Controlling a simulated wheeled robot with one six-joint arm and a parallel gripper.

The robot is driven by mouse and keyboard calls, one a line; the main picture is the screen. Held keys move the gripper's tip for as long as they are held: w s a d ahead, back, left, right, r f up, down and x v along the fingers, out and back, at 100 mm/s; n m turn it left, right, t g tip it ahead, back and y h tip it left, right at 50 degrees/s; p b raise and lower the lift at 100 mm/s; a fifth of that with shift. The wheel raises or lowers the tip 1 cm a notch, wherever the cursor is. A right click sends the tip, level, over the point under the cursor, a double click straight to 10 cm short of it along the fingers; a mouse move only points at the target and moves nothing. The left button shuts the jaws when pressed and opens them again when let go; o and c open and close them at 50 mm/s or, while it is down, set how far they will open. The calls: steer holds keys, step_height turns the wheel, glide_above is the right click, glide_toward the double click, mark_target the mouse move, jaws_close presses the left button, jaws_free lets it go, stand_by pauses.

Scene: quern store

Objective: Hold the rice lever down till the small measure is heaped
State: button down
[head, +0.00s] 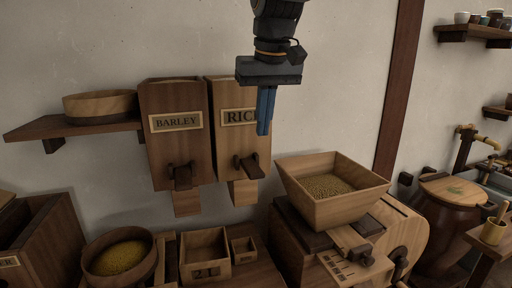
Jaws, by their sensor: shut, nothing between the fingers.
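The rice bin (226,146) is a wooden hopper on the wall, its label partly hidden by my gripper. Its dark lever (250,166) sticks out low on its front, above a wooden spout (243,192). My gripper (264,130) hangs fingers down in front of the bin's right side, blue fingers shut and empty. Its tips are above the lever in the picture; a gap shows between them. The small measure (244,251) is a little wooden box on the bench, below the spout in the picture. Its inside looks dark, with no heap showing.
The barley bin (177,145) with its own lever (181,176) hangs to the left. A larger box marked 2 L (206,256) stands beside the small measure. A bowl of yellow grain (120,256) is further left. A mill with a grain-filled hopper (330,185) stands close on the right.

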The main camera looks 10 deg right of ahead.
steer(key=r, duration=0.3)
steer(key=shift+a, duration=0.4)
steer(key=shift+w+f, duration=0.1)
steer(key=p, duration=0.4)
glide_above(255, 171)
steer(key=s, duration=0.1)
steer(key=f, duration=1.1)
steer(key=shift+s+f, duration=0.2)
steer(key=shift+f, duration=1.05)
steer(key=shift+d, duration=0.1)
